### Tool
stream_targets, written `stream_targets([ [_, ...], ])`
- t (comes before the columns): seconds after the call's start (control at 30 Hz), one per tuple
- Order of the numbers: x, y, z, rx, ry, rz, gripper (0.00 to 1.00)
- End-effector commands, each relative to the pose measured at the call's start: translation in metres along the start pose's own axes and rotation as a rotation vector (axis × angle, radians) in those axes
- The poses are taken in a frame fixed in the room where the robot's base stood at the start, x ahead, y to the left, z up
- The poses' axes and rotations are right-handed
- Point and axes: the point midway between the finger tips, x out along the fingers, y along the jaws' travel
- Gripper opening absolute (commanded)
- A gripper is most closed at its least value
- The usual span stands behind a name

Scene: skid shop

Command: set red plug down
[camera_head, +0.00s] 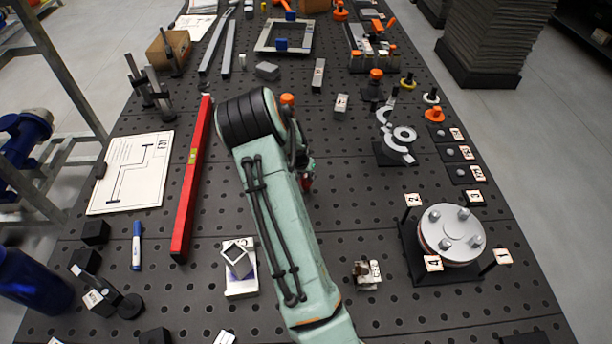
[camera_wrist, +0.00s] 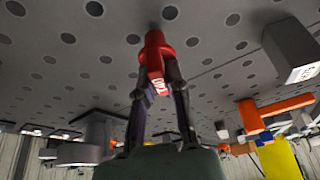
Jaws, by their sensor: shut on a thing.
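The red plug (camera_wrist: 154,46) is between the two dark fingers of my gripper (camera_wrist: 158,85) in the wrist view. The fingers are shut on it, and a small white label shows on its side. Its far end is close to the perforated table top; I cannot tell whether it touches. In the head view only a bit of the red plug (camera_head: 306,183) shows beside my arm. My arm hides most of the gripper there.
The dark perforated table (camera_head: 340,220) has free room right of my arm. A red level (camera_head: 192,180) lies to the left. A grey hooked part (camera_head: 397,140) and a round flange (camera_head: 452,232) stand to the right. A small labelled block (camera_head: 341,103) lies beyond.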

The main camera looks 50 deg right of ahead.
Motion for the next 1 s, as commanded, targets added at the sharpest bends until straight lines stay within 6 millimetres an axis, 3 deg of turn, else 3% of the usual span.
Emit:
stream_targets([
  [0.43, 0.009, 0.0, 0.004, 0.0, 0.001, 0.0, 0.0],
  [0.53, 0.01, 0.0, 0.004, 0.0, 0.001, 0.0, 0.37],
  [0.87, 0.008, 0.0, 0.003, 0.0, 0.001, -0.001, 0.38],
  [1.0, -0.008, 0.0, 0.002, 0.002, 0.003, -0.002, 0.38],
])
